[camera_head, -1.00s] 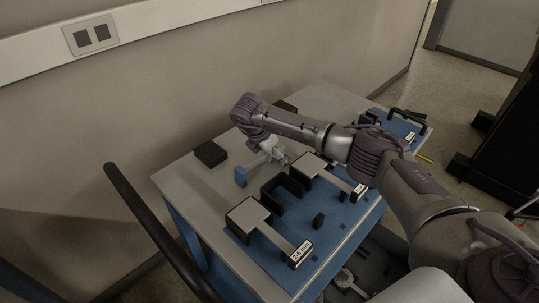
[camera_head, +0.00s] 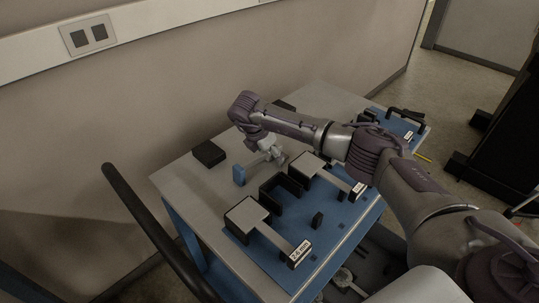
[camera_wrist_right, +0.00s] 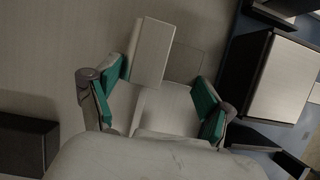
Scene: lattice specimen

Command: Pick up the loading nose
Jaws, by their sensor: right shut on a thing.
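My right gripper (camera_head: 276,156) is over the back left of the table. In the right wrist view its teal-padded fingers (camera_wrist_right: 157,98) are closed on the sides of a pale grey piece (camera_wrist_right: 165,106), which I take to be the loading nose. A pale block (camera_wrist_right: 151,50) extends beyond the fingertips, close to the left finger. The held piece is mostly hidden there. My left gripper is out of view.
The table (camera_head: 178,176) carries a blue mat with two grey-topped black supports, one front (camera_head: 246,213) and one behind (camera_head: 307,165). A black U-shaped holder (camera_head: 267,195) stands between them. A black box (camera_head: 208,153) is at the back left. A dark curved bar (camera_head: 150,222) rises at left.

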